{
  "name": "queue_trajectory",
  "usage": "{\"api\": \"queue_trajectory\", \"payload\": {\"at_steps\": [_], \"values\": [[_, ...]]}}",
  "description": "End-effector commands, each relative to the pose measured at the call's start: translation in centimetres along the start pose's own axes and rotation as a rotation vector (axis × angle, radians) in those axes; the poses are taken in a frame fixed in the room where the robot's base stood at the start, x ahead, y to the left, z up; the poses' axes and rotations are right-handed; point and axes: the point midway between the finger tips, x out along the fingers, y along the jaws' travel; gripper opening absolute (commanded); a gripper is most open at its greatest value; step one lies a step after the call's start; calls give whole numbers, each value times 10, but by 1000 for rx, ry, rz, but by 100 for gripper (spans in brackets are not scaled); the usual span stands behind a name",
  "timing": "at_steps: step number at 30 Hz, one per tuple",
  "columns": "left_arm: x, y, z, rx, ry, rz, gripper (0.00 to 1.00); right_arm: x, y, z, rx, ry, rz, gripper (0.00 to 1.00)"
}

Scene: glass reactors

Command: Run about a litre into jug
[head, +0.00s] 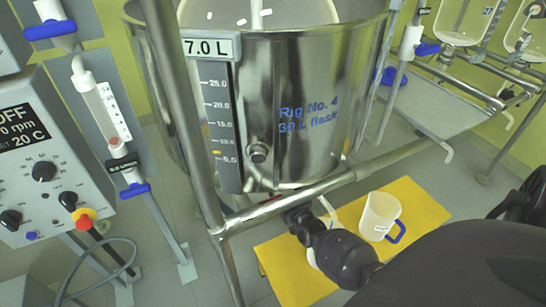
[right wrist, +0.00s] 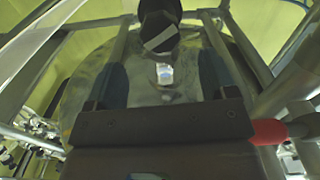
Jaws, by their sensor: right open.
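The jug (head: 380,216) is translucent with a blue handle and stands upright on a yellow mat (head: 425,205), right of and below the steel vessel (head: 310,110). The vessel is marked "Rig No. 4, 30 L flask", and its display (head: 209,47) reads 7.0 L. My right gripper (head: 298,214) is under the vessel, partly hidden by the frame and my wrist. In the right wrist view its two fingers (right wrist: 160,82) are apart, with the vessel's underside and a small bright outlet (right wrist: 165,74) between and beyond them. My left gripper is out of view.
Steel frame bars (head: 290,200) cross in front of the vessel. A control box (head: 45,150) and a flow tube panel (head: 103,110) stand at the left. A red handle (right wrist: 268,132) shows beside my gripper in the right wrist view. Other rigs stand at upper right.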

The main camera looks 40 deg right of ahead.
Motion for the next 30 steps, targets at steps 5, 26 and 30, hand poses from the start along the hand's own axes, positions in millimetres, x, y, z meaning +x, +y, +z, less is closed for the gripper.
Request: {"api": "queue_trajectory", "payload": {"at_steps": [5, 26, 30], "values": [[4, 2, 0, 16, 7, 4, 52, 31, 0, 5, -2, -5, -1, 78], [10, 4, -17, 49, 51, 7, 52, 73, 0, 1, 1, -1, -1, 78], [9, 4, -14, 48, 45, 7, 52, 72, 0, 1, 1, -2, -1, 60]]}}
